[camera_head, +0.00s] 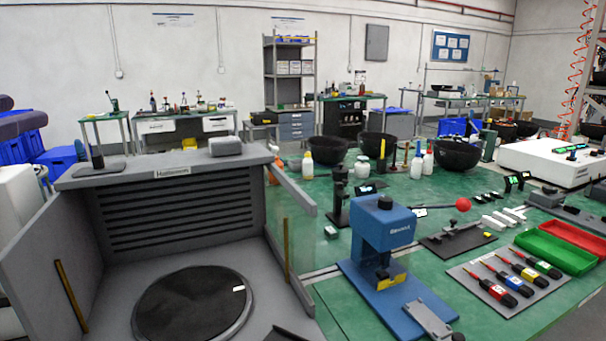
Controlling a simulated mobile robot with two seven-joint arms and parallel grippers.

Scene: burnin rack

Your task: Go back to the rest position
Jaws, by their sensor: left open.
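Only a dark tip of my left gripper (286,333) shows at the bottom edge. It is in front of the grey enclosure's floor, right of the round black plate (192,306). Nothing is seen held in it, and most of it is cut off by the frame. My right gripper is not in view.
The grey enclosure (175,170) has raised side walls close by. To its right, a blue press (383,235) stands on the green bench (345,300). Screwdrivers on a mat (505,275), green and red trays (555,250), black bowls and bottles fill the bench.

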